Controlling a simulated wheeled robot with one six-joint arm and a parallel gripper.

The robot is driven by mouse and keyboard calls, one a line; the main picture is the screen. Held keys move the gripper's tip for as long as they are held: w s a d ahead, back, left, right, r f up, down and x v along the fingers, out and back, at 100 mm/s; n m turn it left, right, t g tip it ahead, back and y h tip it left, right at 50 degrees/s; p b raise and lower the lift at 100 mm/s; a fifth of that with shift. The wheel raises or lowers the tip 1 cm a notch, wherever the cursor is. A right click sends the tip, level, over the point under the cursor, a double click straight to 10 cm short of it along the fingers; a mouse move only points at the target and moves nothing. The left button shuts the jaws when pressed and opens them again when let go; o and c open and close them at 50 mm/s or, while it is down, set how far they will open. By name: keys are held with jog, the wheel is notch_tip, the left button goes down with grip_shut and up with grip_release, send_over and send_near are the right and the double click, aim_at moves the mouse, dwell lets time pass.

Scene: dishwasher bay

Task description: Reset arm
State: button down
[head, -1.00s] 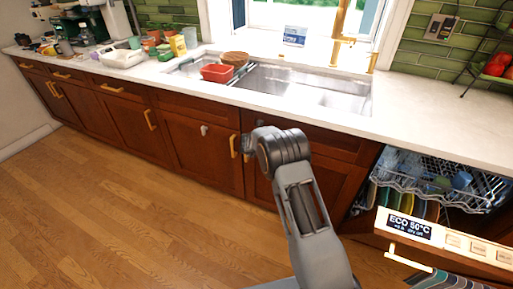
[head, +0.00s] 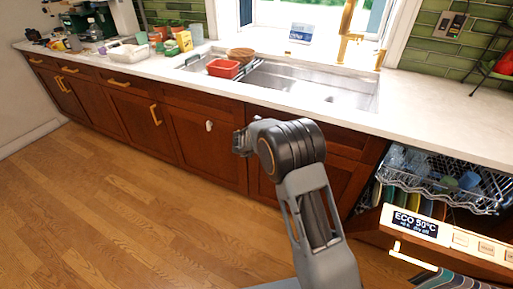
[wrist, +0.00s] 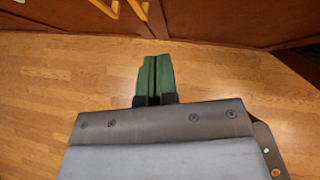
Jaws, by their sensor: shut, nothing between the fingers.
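My gripper (wrist: 154,78) shows in the wrist view as two green fingers pressed together with nothing between them. It points over the bare wood floor, with the cabinet fronts ahead of it. In the head view my arm is folded in front of the sink cabinets, and the fingers are not clearly seen there.
The dishwasher door (head: 433,232) is open at the right, with a loaded upper rack (head: 440,182). A red container (head: 223,68) stands at the sink (head: 310,85). Dark red cabinets (head: 203,147) run under the white counter. The wood floor (head: 110,205) at the left is clear.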

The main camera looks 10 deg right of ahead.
jog(key=s+a+r+n+y, duration=0.2)
jog(key=s+a+n+y, duration=0.15)
jog(key=a+n, duration=0.6)
jog(key=s+r+n+g+y+p, duration=0.2)
jog(key=s+r+n, duration=0.3)
jog(key=n, duration=0.5)
jog(key=s+r+n+g+y+p, duration=0.1)
jog(key=s+r+n+y+p, duration=0.15)
jog(key=s+n, duration=0.55)
jog(key=s+d+r+n+g+h+p, duration=0.1)
jog(key=s+d+r+n+h+p, duration=0.1)
jog(key=s+d+r+n+p, duration=0.2)
jog(key=s+d+r+n+h+p, duration=0.2)
jog(key=s+d+r+n+p, duration=0.2)
jog(key=s+d+r+n, duration=0.5)
jog(key=shift+s+d+r+g+h, duration=0.35)
jog(key=shift+s+d+r, duration=0.35)
jog(key=shift+s+r, duration=1.75)
jog(key=shift+s+f, duration=0.7)
